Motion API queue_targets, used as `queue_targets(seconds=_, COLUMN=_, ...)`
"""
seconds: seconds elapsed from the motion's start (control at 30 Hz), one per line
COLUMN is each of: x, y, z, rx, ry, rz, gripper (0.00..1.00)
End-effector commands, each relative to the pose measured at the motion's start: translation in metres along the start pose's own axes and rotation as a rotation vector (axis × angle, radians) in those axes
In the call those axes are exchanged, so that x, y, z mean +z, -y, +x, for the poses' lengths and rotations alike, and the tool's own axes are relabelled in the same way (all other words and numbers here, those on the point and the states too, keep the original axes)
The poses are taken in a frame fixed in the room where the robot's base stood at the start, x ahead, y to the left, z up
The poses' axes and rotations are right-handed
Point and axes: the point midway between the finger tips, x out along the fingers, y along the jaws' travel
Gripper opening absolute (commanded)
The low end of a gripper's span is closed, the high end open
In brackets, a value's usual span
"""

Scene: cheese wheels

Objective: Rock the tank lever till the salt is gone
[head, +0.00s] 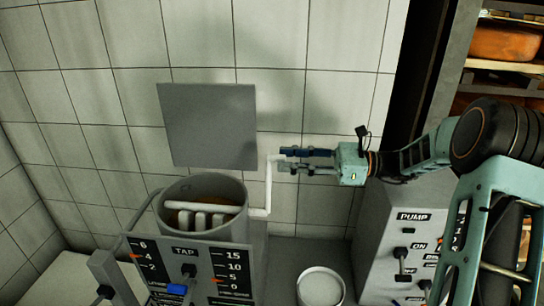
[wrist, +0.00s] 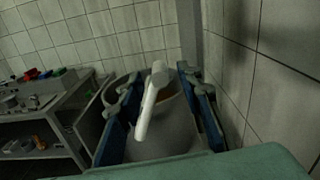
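The tank (head: 243,194) is a grey cylinder with white bars over an orange-brown content; I cannot make out salt in it. The white tank lever (head: 268,190) runs out from the tank's rim and bends upright on its right side. My gripper (head: 286,159) reaches in from the right at the lever's upper end. In the wrist view the white lever (wrist: 150,105) stands between the two blue-grey fingers of my gripper (wrist: 157,82), with gaps on both sides. The fingers are open around it. The tank (wrist: 178,135) shows behind the lever.
A gauge panel marked TAP (head: 205,262) stands before the tank. A PUMP panel (head: 400,225) with switches is at right. A white round container (head: 321,287) stands between them. A grey plate (head: 207,125) is on the tiled wall. A bench (wrist: 45,120) with small items is at left.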

Motion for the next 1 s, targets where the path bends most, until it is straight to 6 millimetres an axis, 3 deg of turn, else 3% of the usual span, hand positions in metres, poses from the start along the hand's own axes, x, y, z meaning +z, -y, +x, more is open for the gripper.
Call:
queue_targets(seconds=0.1, x=0.001, y=-0.001, z=0.022, rx=0.003, ry=-0.001, rz=0.0, gripper=0.33)
queue_targets(seconds=0.3, x=0.001, y=0.0, z=0.042, rx=0.001, ry=-0.001, rz=-0.001, gripper=0.33)
queue_targets(seconds=0.67, x=0.0, y=0.0, z=0.046, rx=0.0, ry=-0.002, rz=-0.001, gripper=0.32)
queue_targets(seconds=0.93, x=0.0, y=0.001, z=0.046, rx=-0.001, ry=-0.002, rz=-0.002, gripper=0.02)
queue_targets(seconds=1.0, x=0.0, y=0.001, z=0.046, rx=-0.002, ry=-0.002, rz=-0.002, gripper=0.0)
